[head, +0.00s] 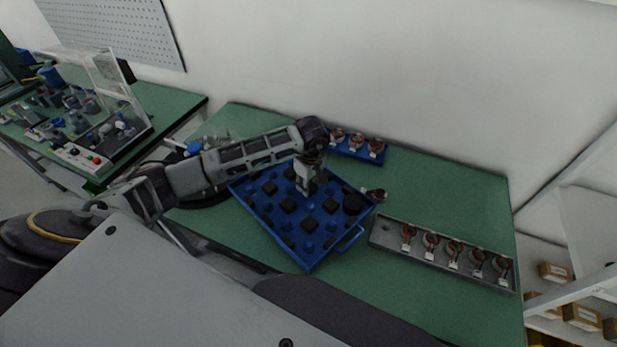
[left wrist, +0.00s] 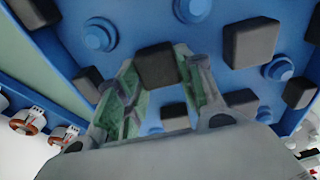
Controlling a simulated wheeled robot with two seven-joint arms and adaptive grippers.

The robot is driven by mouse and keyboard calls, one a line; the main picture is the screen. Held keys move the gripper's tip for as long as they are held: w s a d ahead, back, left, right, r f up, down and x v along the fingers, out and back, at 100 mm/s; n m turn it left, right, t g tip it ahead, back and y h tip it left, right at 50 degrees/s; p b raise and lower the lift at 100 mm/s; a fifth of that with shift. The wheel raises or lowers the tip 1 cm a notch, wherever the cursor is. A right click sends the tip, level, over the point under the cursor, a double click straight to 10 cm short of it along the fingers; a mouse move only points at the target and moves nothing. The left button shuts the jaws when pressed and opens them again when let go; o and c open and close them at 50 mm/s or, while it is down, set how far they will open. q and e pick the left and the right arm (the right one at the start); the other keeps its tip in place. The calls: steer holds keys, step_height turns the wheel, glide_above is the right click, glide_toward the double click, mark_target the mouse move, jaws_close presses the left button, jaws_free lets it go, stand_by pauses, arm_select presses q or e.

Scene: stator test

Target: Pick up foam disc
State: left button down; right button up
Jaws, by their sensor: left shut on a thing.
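The blue tray (head: 310,262) lies on the green table and holds several dark foam pieces among blue pegs. My left gripper (head: 303,188) points down over the tray's far middle. In the left wrist view its fingers (left wrist: 160,75) are shut on a dark foam piece (left wrist: 155,66), which looks blocky rather than clearly disc-shaped. Whether the held piece is clear of the tray floor I cannot tell. My right gripper is not in view.
A grey tray (head: 383,234) with several copper-wound stators lies to the right. A small blue tray (head: 342,150) with 3 stators stands behind. A single stator (head: 376,194) lies beside the blue tray. The green table (head: 450,190) is clear at the back right.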

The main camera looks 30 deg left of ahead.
arm_select(q)
steer(key=shift+w+f, duration=0.1)
steer(key=shift+f, duration=0.1)
stand_by(0.3)
steer(key=shift+f+p, duration=0.3)
steer(key=shift+f, duration=1.5)
steer(key=c, duration=0.9)
jaws_free()
steer(key=shift+f, duration=0.1)
steer(key=shift+s+d+r+b, duration=0.15)
steer(key=shift+r+b, duration=0.2)
steer(key=shift+r, duration=1.65)
steer(key=shift+s+d+r+b, duration=0.2)
steer(key=shift+r+b, duration=0.2)
steer(key=shift+r, duration=1.6)
steer(key=shift+s+d+r+b, duration=0.15)
steer(key=shift+r+b, duration=0.2)
steer(key=shift+r, duration=1.65)
